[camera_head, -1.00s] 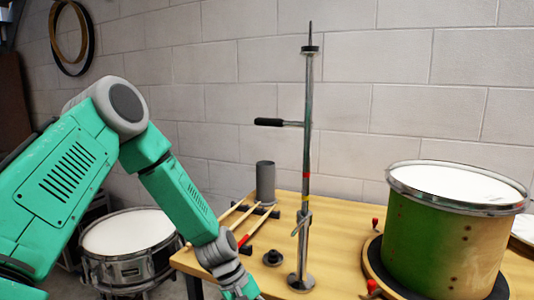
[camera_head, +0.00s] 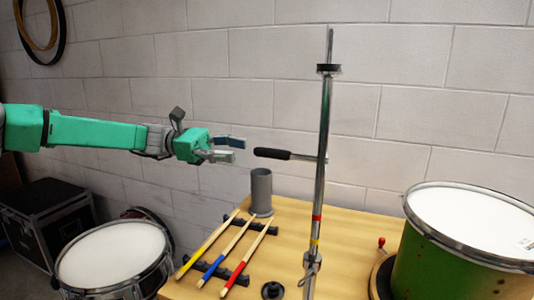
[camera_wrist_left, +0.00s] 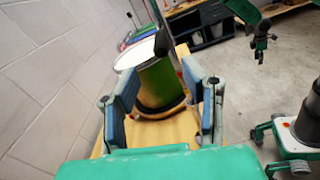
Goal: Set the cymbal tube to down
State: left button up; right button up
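The cymbal tube (camera_head: 323,130) is an upright steel tube on a stand, with red and yellow bands low on it and a dark disc near its top. A side bar with a black grip (camera_head: 272,154) points left from it; the grip's end shows in the left wrist view (camera_wrist_left: 161,42). My left gripper (camera_head: 236,150) is open and empty, just left of the grip and apart from it, fingers pointing at it. Its spread fingers also show in the left wrist view (camera_wrist_left: 161,104). A dark, small gripper shape, seemingly my right gripper (camera_wrist_left: 261,48), hangs at upper right there.
The wooden bench (camera_head: 290,225) holds a grey cup (camera_head: 261,192), several sticks (camera_head: 225,250) on a rack, a dark round part (camera_head: 272,290) and a green drum (camera_head: 430,262). A snare drum (camera_head: 112,258) and black case (camera_head: 48,222) stand left. The space above the sticks is clear.

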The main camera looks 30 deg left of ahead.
aim_at(273, 155)
pick_arm(q)
jog(key=x, duration=0.9)
jog(key=shift+s+d+r, duration=0.1)
jog(key=shift+d+r, duration=0.05)
jog(key=shift+d, duration=0.3)
jog(key=shift+a, duration=0.6)
jog(key=shift+d, duration=0.35)
grip_shut()
